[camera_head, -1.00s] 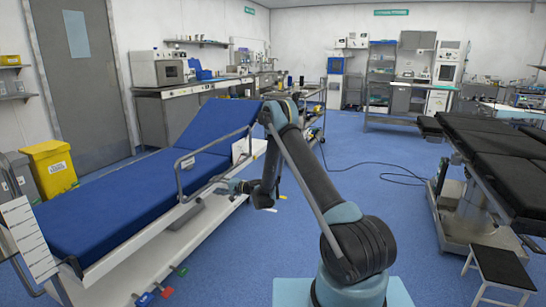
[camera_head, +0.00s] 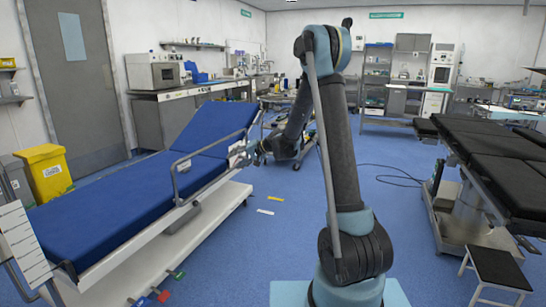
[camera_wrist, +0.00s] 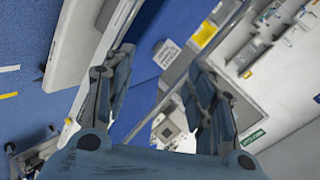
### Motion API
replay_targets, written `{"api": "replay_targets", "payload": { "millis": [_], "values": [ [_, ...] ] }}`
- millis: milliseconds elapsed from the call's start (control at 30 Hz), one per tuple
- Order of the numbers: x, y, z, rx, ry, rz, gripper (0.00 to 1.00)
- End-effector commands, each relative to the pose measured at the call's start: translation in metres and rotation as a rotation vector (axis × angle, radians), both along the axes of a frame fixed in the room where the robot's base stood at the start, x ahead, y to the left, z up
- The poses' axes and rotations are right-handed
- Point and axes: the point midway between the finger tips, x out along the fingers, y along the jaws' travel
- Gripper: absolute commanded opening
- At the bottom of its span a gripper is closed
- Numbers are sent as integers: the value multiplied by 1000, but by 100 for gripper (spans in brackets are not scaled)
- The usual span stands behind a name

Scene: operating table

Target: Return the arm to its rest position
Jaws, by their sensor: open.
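My arm (camera_head: 340,165) stands upright in the head view, its elbow high and its forearm folded down to the left. My gripper (camera_head: 238,157) is near the right side rail of the blue bed (camera_head: 110,205); whether it touches the rail I cannot tell. In the wrist view my gripper (camera_wrist: 160,68) has its two fingers spread apart with nothing between them. The blue bed surface and the room beyond show past the fingers.
A black operating table (camera_head: 490,150) stands at the right, with a small step stool (camera_head: 502,268) in front. A yellow bin (camera_head: 46,172) is at the left. A trolley and a cable (camera_head: 390,178) lie behind my arm.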

Motion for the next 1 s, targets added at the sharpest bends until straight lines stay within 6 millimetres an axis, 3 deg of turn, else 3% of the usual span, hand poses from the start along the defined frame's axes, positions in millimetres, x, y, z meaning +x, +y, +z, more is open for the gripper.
{"api": "replay_targets", "payload": {
  "millis": [200, 500, 1000],
  "values": [
    [-39, -42, 28, -102, -2, 3, 51],
    [-100, -98, 52, -243, 5, 5, 51],
    [-217, -191, 61, -479, 42, 0, 51]
  ]
}}
